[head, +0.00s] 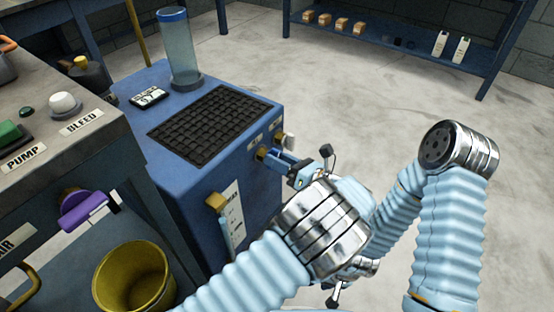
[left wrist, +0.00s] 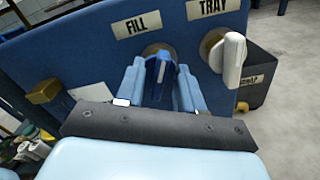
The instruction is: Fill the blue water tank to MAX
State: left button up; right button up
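The blue water tank (head: 185,175) is a box with a dark grille (head: 215,122) on top. A white level strip (head: 232,212) with a MAX mark is on its side; I cannot read the water level. In the left wrist view a blue lever (left wrist: 160,72) sits on a brass valve under the FILL label (left wrist: 142,24). It points straight down. My left gripper (head: 278,162) has its fingers closely on both sides of this lever and appears shut on it; it also shows in the left wrist view (left wrist: 161,88). My right gripper is not in view.
A white TRAY handle (left wrist: 232,60) is just right of the blue lever. A clear cylinder (head: 178,48) and a small display (head: 150,94) stand on the tank. A yellow bucket (head: 133,278) and a bench with PUMP and BLEED controls (head: 62,105) are left. Open floor lies right.

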pick_arm(q)
grip_shut()
jog(key=n, duration=0.5)
jog(key=shift+s, duration=0.1)
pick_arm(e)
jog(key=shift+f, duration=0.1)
pick_arm(q)
jog(key=shift+o, duration=0.6)
grip_release()
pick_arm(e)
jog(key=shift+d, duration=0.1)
